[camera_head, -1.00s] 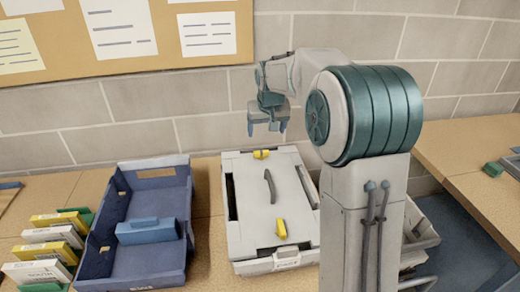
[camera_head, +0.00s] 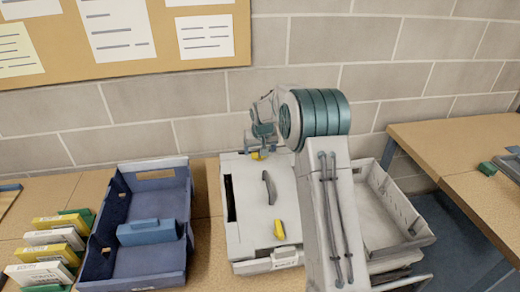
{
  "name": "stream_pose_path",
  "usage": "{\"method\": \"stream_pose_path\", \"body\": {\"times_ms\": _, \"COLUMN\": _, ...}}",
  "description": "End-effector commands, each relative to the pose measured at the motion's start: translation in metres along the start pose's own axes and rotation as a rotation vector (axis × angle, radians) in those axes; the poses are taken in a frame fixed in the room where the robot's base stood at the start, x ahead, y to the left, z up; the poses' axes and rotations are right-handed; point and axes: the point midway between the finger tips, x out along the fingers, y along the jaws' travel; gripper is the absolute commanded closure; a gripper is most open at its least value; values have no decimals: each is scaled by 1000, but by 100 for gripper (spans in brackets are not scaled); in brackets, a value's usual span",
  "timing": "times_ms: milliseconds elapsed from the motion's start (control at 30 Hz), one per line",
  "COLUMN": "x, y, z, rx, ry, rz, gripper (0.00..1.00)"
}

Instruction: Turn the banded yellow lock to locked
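A pale grey case (camera_head: 250,222) with a dark handle on its lid lies on the bench. It has two yellow locks. The front yellow lock (camera_head: 279,229) sits near the case's front edge, turned lengthwise, in plain view. The back yellow lock (camera_head: 257,155) sits at the far edge and is partly hidden by my gripper. The bands are too small to tell which lock is banded. My gripper (camera_head: 262,148) points down just above or around the back lock. Its fingers look apart, and I cannot tell whether they touch the lock.
A blue bin (camera_head: 100,262) with a blue block (camera_head: 147,232) stands left of the case. Several yellow, white and green boxes (camera_head: 52,236) lie further left. A grey crate (camera_head: 417,243) is on the right, behind my arm. A brick wall (camera_head: 420,80) rises close behind the bench.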

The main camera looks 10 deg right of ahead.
Motion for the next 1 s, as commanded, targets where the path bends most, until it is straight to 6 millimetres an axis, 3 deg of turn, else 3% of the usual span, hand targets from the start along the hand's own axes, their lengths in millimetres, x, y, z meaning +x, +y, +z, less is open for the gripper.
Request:
{"method": "stream_pose_path", "body": {"times_ms": 200, "x": 18, "y": 0, "z": 0, "rx": 0, "ry": -1, "rz": 0, "gripper": 24}}
{"method": "stream_pose_path", "body": {"times_ms": 533, "x": 21, "y": 0, "z": 0, "rx": 0, "ry": 1, "rz": 0, "gripper": 24}}
{"method": "stream_pose_path", "body": {"times_ms": 567, "x": 21, "y": 0, "z": 0, "rx": 0, "ry": 1, "rz": 0, "gripper": 29}}
{"method": "stream_pose_path", "body": {"times_ms": 767, "x": 21, "y": 0, "z": 0, "rx": 0, "ry": 1, "rz": 0, "gripper": 85}}
{"method": "stream_pose_path", "body": {"times_ms": 1000, "x": 22, "y": -6, "z": 0, "rx": 12, "ry": 1, "rz": 4, "gripper": 87}}
